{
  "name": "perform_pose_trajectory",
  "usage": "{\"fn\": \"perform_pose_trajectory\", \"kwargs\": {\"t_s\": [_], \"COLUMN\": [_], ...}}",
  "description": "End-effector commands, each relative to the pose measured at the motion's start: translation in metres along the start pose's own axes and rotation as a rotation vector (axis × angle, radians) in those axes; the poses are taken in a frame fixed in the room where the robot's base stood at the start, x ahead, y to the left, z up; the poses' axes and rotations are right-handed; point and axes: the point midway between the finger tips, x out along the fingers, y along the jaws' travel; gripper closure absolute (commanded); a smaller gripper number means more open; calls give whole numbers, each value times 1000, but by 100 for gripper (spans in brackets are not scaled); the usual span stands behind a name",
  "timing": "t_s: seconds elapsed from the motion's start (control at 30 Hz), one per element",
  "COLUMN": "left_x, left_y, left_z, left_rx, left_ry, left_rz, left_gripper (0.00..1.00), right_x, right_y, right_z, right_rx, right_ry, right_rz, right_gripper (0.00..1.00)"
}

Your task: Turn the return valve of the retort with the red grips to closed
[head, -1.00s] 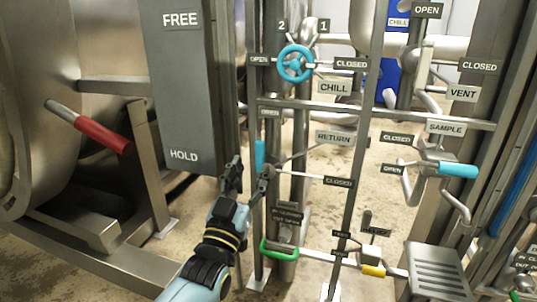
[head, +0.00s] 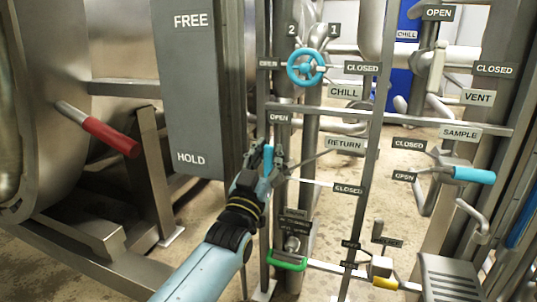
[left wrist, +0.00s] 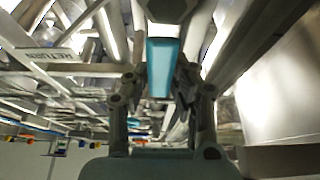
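The return valve's lever has a blue grip (head: 268,158) that stands upright below the OPEN plate (head: 279,117). The RETURN plate (head: 344,145) is to its right, and the CLOSED plate (head: 348,189) is lower right. My left gripper (head: 265,152) is at the blue grip, with its fingers on either side of it. In the left wrist view the blue grip (left wrist: 161,67) shows between the two spread fingers, with gaps beside it. The fingers partly hide the lever in the head view. A red grip (head: 110,137) is on the retort at left. My right gripper is not in view.
The blue chill handwheel (head: 306,68) is above, on the pipe frame. A green handle (head: 286,260) is below, and a yellow one (head: 385,283) lower right. The blue-gripped sample valve handle (head: 473,175) is at right. The grey FREE/HOLD panel (head: 195,90) stands close on the left.

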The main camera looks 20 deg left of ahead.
Motion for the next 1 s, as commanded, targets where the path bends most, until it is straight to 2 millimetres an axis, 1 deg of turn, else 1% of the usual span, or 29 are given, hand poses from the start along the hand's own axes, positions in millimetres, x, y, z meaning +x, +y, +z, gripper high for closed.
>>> {"fn": "perform_pose_trajectory", "kwargs": {"t_s": [0.03, 0.13, 0.17, 0.7, 0.8, 1.0], "left_x": [0, 0, 0, 0, 0, 0], "left_y": [0, 0, 0, 1, 4, 12], "left_z": [0, 0, 0, 0, -1, -1], "left_rx": [0, 0, 0, 23, 57, 172], "left_ry": [0, 0, 0, 0, 0, 0], "left_rz": [0, 0, 0, 9, 23, 72], "left_gripper": [86, 99, 100, 100, 100, 100], "right_x": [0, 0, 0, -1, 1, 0], "right_y": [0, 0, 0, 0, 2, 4], "right_z": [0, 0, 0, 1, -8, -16], "right_rx": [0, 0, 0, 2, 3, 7], "right_ry": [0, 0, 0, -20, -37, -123], "right_rz": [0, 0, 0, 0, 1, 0], "right_gripper": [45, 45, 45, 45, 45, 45]}}
